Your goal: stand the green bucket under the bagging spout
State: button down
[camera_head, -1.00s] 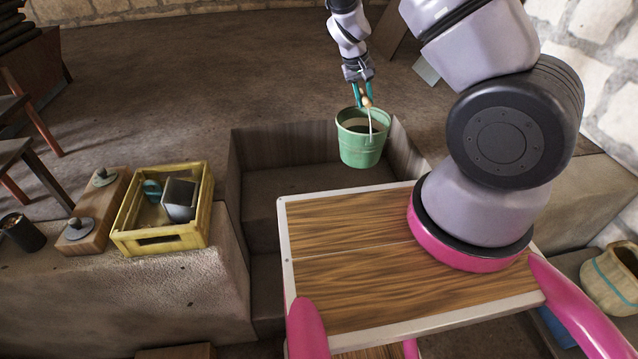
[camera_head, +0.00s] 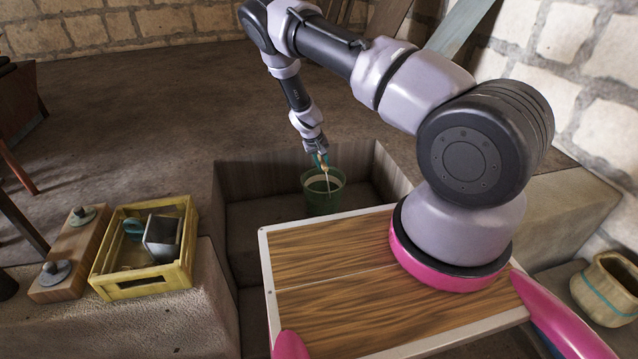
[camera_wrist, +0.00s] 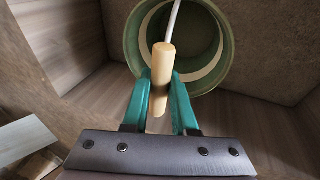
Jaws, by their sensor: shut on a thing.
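The wrist view shows the teal fingers (camera_wrist: 160,100) on either side of the wooden grip (camera_wrist: 162,75), with the open mouth of the bucket (camera_wrist: 135,40) beyond. The bucket looks about upright. I cannot make out the bagging spout in these frames.
Wood-lined walls (camera_head: 290,172) surround the pit closely. A yellow crate (camera_head: 140,283) with a grey metal container (camera_head: 163,238) stands on the left ledge beside a wooden block with metal knobs (camera_head: 70,255). A clay pot (camera_head: 607,290) is at the far right.

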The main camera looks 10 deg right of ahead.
jog(key=shift+f, duration=2.55)
jog(key=c, duration=0.7)
grip_release()
jog(key=v, duration=1.2)
